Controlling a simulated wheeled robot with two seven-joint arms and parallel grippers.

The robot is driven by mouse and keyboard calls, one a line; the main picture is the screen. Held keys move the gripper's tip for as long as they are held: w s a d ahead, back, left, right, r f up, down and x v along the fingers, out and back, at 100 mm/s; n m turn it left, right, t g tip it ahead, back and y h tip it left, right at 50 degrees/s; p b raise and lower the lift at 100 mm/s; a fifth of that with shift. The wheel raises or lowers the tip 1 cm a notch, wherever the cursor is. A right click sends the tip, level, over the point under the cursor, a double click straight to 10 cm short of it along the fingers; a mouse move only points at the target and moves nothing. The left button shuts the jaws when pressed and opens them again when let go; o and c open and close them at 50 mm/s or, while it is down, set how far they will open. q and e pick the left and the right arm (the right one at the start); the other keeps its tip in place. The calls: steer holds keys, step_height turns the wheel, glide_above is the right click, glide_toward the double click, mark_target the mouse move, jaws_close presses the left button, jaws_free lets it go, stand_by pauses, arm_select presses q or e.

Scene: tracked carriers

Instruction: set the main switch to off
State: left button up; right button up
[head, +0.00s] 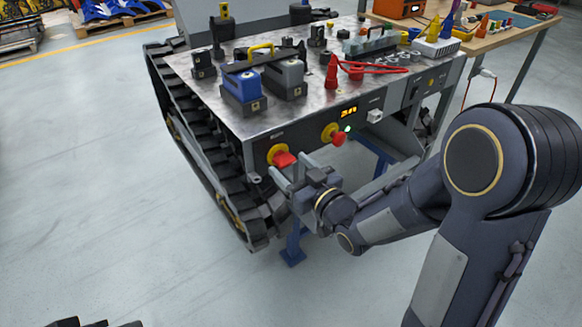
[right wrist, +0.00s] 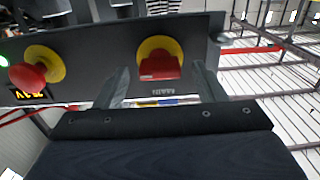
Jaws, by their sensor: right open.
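The main switch (head: 283,157) is a red handle on a round yellow plate, low on the front panel of the tracked carrier (head: 222,101). In the right wrist view, where the panel appears upside down, the switch (right wrist: 160,66) sits above a label reading MAIN. My right gripper (head: 289,167) is open in front of it. Its two fingers (right wrist: 158,74) stand on either side of the red handle, with a gap on both sides; I cannot tell how deep they reach. My left gripper is not in view.
A second red knob on yellow (head: 334,133) sits beside a lit display (head: 349,112) and a green light. The carrier's top holds blue and grey blocks, red cones and a red cable (head: 380,69). A workbench (head: 483,42) stands behind at right.

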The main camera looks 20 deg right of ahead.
steer(key=shift+w+a, duration=0.1)
steer(key=shift+w, duration=0.3)
steer(key=c, duration=1)
steer(key=shift+f+n+b, duration=0.1)
steer(key=shift+n+b, duration=5.75)
steer(key=shift+n, duration=2.95)
steer(key=o, duration=1)
